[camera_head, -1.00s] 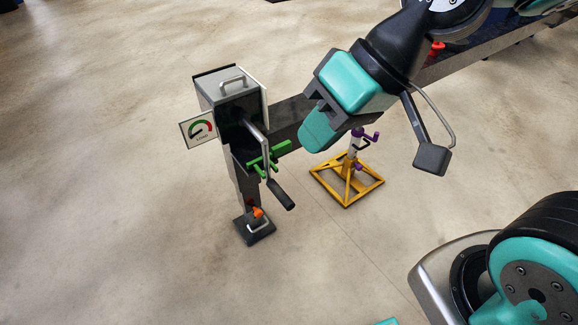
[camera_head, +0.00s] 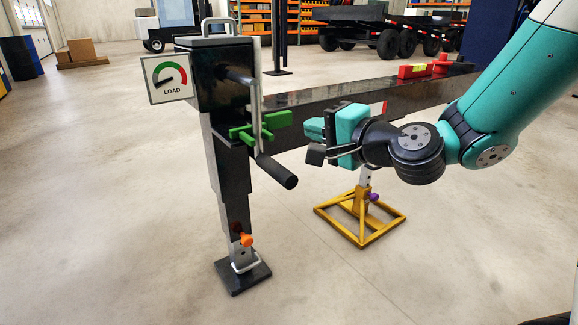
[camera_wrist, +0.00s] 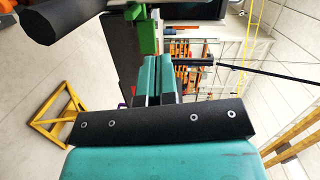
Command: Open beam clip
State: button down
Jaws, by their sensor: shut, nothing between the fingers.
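A bright green clip-like part (camera_head: 262,126) sits at the end of the dark beam (camera_head: 330,108), against the black jack leg; I take it for the beam clip. Its bars look spread apart. It also shows at the top of the wrist view (camera_wrist: 146,38), ahead of the fingers. My gripper (camera_head: 314,129) is to the right of the green part, pointing left toward it with a small gap. In the wrist view its teal fingers (camera_wrist: 157,78) are together and empty. The crank rod partly covers the green part in the head view.
The jack's crank handle (camera_head: 276,171) sticks out below the green part. A LOAD gauge (camera_head: 168,79) is on the left. A yellow stand (camera_head: 361,220) is under the beam. A red and yellow block (camera_head: 414,71) lies on the beam. The front floor is clear.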

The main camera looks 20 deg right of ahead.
notch_tip(320, 180, down, 4)
jog(key=w+d+m+t+h+b, duration=0.1)
jog(key=d+m+h+b, duration=0.1)
jog(key=d+b, duration=0.1)
jog(key=m+p, duration=0.1)
jog(key=p, duration=1.1)
send_near(283, 121)
jog(key=shift+t, duration=0.4)
jog(key=x, duration=0.6)
jog(key=shift+a+f, duration=0.1)
jog(key=shift+a, duration=0.05)
jog(key=shift+w+a+f+p, duration=0.15)
jog(key=shift+w+f+p, duration=0.1)
jog(key=shift+w+p, duration=0.35)
jog(key=shift+w, duration=0.1)
